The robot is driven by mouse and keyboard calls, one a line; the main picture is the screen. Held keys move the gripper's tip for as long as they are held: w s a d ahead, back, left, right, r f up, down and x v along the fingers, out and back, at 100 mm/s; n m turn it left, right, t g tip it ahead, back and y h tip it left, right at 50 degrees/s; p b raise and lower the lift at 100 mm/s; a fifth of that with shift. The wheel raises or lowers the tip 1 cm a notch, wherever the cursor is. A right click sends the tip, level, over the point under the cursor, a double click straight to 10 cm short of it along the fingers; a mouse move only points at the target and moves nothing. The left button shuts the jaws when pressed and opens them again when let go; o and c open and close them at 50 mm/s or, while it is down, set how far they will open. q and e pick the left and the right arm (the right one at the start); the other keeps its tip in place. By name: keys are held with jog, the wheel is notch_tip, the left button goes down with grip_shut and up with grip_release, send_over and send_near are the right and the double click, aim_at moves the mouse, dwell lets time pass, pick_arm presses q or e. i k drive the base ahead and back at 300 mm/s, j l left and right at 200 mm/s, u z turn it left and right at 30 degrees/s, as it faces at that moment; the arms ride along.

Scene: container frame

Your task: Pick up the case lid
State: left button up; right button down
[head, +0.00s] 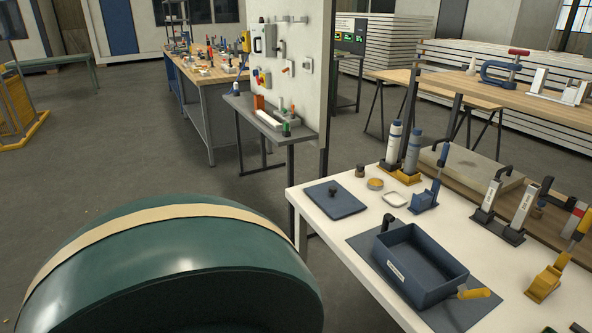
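The case lid (334,199) is a flat dark blue plate with a small black knob on top. The open dark blue case (455,290) stands on a dark mat (475,308) to the right of the lid and nearer to me. It has a white label, a black handle and a yellow handle, and it looks empty. The lid is apart from the case. Neither of my grippers is in view.
A small dark cylinder (360,171), a yellowish round dish (375,184) and a white ring (394,199) sit behind the lid. Bottles (412,152) and upright tools stand farther back. A large green rounded shape (180,265), unclear what, fills the lower left.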

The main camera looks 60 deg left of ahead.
aim_at(338, 202)
jog(key=u, duration=1.7)
jog(key=j+z, duration=0.1)
jog(key=z, duration=0.4)
jog(key=i+j+z, duration=0.1)
jog(key=z, duration=0.35)
jog(key=j+z, duration=0.1)
jog(key=z, duration=0.4)
jog(key=j+z, duration=0.8)
jog(key=j, duration=0.2)
jog(key=k+j+z, duration=0.1)
jog(key=j, duration=0.25)
jog(key=k+j+z, duration=0.15)
jog(key=j, duration=0.2)
jog(key=j+z, duration=0.1)
jog(key=j, duration=0.25)
jog(key=k, duration=0.05)
